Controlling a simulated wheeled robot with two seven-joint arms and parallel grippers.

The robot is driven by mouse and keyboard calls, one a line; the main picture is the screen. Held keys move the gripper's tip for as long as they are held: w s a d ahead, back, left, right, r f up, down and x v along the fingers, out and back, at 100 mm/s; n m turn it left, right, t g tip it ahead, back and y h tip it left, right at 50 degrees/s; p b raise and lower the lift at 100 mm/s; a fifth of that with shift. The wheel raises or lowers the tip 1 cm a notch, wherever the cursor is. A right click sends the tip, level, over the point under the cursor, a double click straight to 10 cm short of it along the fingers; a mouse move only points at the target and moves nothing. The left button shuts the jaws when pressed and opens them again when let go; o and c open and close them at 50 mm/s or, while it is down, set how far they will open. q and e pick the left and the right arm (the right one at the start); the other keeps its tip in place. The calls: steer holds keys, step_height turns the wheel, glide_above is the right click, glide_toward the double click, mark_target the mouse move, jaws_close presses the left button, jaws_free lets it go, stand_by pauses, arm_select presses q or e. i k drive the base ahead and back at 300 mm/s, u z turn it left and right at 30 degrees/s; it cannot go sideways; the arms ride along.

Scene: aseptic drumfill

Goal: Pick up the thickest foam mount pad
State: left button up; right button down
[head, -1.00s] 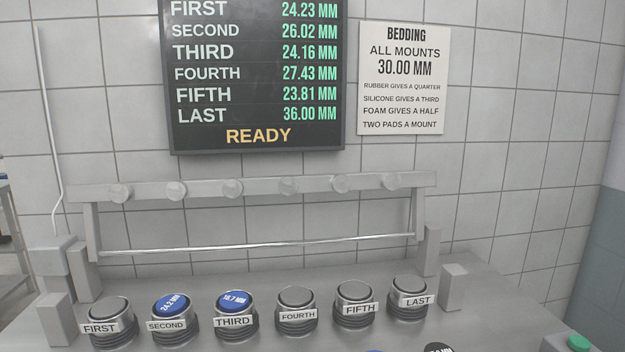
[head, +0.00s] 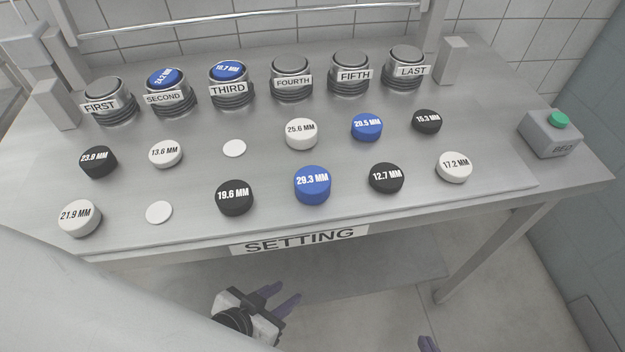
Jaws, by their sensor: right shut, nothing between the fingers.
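Round pads with printed thicknesses lie on the steel table in white, black and blue; none carries a material name. White pads read 25.6 MM (head: 301,134), 21.9 MM (head: 80,218), 17.2 MM (head: 454,167) and 13.6 MM (head: 165,154). Black pads read 23.9 MM (head: 98,162), 19.6 MM (head: 234,198), 15.3 MM (head: 427,121) and 12.7 MM (head: 386,178). Blue pads read 29.3 MM (head: 312,185) and 20.5 MM (head: 367,127). My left gripper (head: 288,291) is open and empty below the table's front edge. My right gripper (head: 428,343) barely shows at the bottom edge, shut.
A row of labelled mounts stands behind the pads; SECOND (head: 168,97) and THIRD (head: 229,88) bear blue pads. Two blank white discs (head: 234,148) (head: 159,212) lie among the pads. A grey box with a green button (head: 559,120) stands at right.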

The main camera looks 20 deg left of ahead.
mark_target(311, 182)
steer(key=u, duration=2.5)
steer(key=k, duration=1.55)
steer(key=z, duration=1.95)
